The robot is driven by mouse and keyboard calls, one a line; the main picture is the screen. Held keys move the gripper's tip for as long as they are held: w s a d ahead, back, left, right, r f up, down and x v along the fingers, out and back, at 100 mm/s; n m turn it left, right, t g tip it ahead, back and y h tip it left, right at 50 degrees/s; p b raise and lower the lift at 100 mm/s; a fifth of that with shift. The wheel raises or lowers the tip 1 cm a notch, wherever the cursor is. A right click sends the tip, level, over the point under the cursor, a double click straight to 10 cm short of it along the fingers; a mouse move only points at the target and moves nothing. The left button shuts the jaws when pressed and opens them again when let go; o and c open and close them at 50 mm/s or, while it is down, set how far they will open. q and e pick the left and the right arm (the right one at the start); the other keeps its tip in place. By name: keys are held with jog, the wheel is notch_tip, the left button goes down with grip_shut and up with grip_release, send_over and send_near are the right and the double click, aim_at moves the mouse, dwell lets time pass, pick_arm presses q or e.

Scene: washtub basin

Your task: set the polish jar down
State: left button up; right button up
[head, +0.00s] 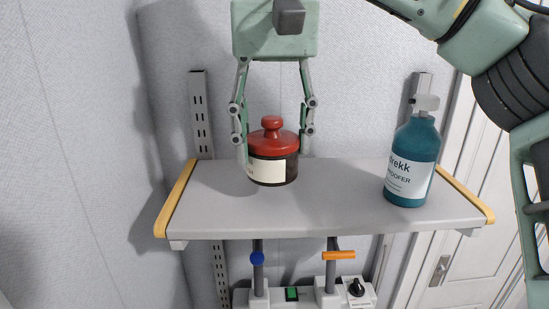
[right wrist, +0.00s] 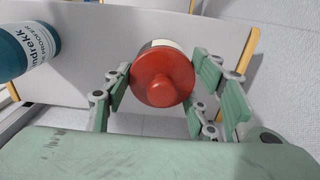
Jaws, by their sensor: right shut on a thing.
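The polish jar (head: 272,152) is dark brown with a red knobbed lid and a pale label. It is upright at the middle-left of the grey shelf (head: 335,190). My right gripper (head: 272,150) comes down from above with one finger on each side of the jar and is shut on it. In the right wrist view the jar's red lid (right wrist: 162,77) shows between the fingers (right wrist: 165,90). The jar's base appears at the shelf surface; I cannot tell whether it touches. My left gripper is not in view.
A teal bottle (head: 411,160) with a white label stands at the right of the shelf; it also shows in the right wrist view (right wrist: 22,50). Yellow strips edge both shelf ends. The shelf is clear between jar and bottle. A white unit with pipes (head: 305,297) is below.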

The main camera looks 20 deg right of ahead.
aim_at(275, 162)
jog(key=shift+s+f, duration=0.2)
jog(key=shift+f, duration=0.3)
jog(key=shift+s+f, duration=0.2)
jog(key=shift+f, duration=1.1)
jog(key=shift+w+d+f, duration=0.1)
jog(key=shift+w+f, duration=0.05)
jog(key=shift+w, duration=0.15)
jog(key=shift+s+f, duration=0.15)
jog(key=shift+s, duration=0.1)
jog(key=o, duration=1.2)
jog(key=shift+c, duration=0.2)
jog(key=o, duration=0.3)
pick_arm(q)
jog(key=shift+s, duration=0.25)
pick_arm(e)
jog(key=shift+w, duration=0.1)
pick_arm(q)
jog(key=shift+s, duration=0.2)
pick_arm(e)
jog(key=shift+r, duration=6.2)
